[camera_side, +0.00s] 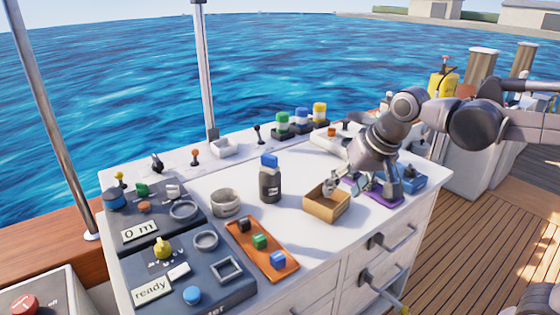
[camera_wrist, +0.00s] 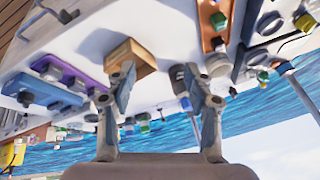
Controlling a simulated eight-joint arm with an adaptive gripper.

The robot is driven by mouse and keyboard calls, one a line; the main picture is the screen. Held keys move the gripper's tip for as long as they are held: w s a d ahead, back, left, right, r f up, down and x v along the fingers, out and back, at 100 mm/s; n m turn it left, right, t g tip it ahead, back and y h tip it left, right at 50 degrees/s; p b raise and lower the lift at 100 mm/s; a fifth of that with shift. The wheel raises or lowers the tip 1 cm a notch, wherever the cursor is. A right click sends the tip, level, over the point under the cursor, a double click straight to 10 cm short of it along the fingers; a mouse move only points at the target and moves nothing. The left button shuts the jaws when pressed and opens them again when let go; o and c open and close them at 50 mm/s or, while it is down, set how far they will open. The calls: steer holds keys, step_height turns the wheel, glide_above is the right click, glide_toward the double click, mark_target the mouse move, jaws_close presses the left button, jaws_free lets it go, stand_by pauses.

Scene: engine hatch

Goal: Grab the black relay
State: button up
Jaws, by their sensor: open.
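The black relay (camera_side: 243,225) sits at the far end of an orange tray (camera_side: 285,266), beside a green relay (camera_side: 260,241) and a blue one (camera_side: 278,259). In the wrist view the orange tray (camera_wrist: 207,32) is at the upper right, with the dark relay (camera_wrist: 218,43) small near its lower end. My gripper (camera_side: 362,187) is open and empty, well to the right of the orange tray, over the area of the wooden box and purple tray. Its two spread fingers also show in the wrist view (camera_wrist: 160,82), apart from the black relay.
The open wooden box (camera_side: 327,203) stands close to my gripper. A purple tray (camera_side: 388,199) and blue device (camera_side: 412,179) lie under and beside it. A dark bottle (camera_side: 270,182) and grey ring cup (camera_side: 225,203) stand between box and control panels (camera_side: 180,290). White counter is clear between box and orange tray.

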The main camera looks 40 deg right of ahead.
steer(key=w+a+r+m+g, duration=0.1)
steer(key=w+a+r+m, duration=0.15)
steer(key=w, duration=0.45)
steer(key=m+g, duration=0.4)
steer(key=m, duration=0.7)
glide_above(244, 220)
step_height(244, 220, down, 7)
steer(key=shift+w+f, duration=0.1)
steer(key=shift+f, duration=5.2)
jaws_close()
